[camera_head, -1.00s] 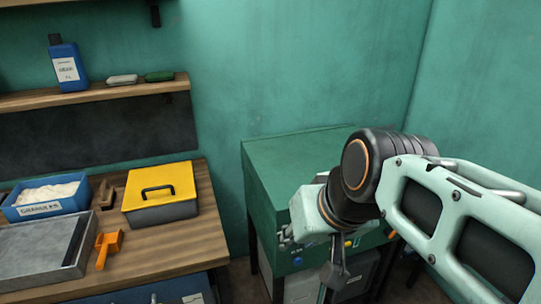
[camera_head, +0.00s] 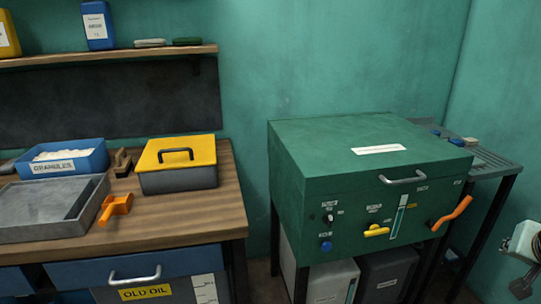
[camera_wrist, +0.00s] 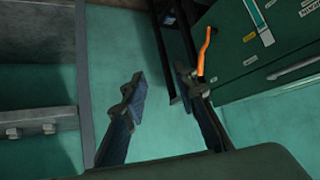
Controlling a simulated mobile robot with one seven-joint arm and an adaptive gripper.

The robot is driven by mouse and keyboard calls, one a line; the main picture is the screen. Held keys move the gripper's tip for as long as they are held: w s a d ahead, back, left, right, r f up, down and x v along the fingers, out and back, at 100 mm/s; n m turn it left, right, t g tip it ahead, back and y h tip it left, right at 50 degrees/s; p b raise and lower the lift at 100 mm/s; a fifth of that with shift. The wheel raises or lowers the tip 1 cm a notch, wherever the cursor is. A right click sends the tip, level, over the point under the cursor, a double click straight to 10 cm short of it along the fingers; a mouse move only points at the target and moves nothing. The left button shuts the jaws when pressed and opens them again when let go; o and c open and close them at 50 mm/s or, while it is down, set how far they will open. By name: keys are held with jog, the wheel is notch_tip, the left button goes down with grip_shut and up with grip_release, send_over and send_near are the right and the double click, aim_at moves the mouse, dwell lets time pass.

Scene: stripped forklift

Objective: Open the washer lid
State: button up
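The washer (camera_head: 330,195) is a green box on dark legs at the right of the head view. Its lid (camera_head: 335,140) lies flat and closed on top, with a white label and a silver handle (camera_head: 405,178) at its front edge. The front has an orange lever (camera_head: 452,213), a yellow knob and a blue button. In the wrist view the washer (camera_wrist: 245,62) is at upper right, turned on its side, with its handle (camera_wrist: 292,68) and orange lever (camera_wrist: 204,50). My gripper (camera_wrist: 160,84) is open and empty, apart from the washer handle. At the head view's right edge only part of my arm shows.
A wooden bench (camera_head: 185,205) at left holds a yellow-lidded box (camera_head: 178,178), a blue granules bin (camera_head: 62,165), a grey tray and an orange tool. A grey slatted rack (camera_head: 490,165) stands right of the washer. Containers stand beneath the washer. Teal walls close the corner.

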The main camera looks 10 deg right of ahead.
jog(key=w+d+f+n+h+b, duration=0.2)
jog(key=w+n+h+b, duration=0.15)
jog(key=w, duration=0.25)
jog(key=n+t+h+b, duration=0.2)
jog(key=n+t+b, duration=0.3)
jog(key=n+t, duration=0.7)
send_near(405, 181)
jog(key=a+r+n+g, duration=0.1)
jog(key=r+n+g, duration=0.1)
jog(key=n+g, duration=0.1)
jog(key=shift+g, duration=0.3)
jog(key=b+x, duration=0.1)
jog(key=x, duration=0.9)
jog(key=shift+w+d, duration=0.15)
jog(key=shift+w, duration=0.2)
jog(key=shift+c, duration=0.5)
grip_shut()
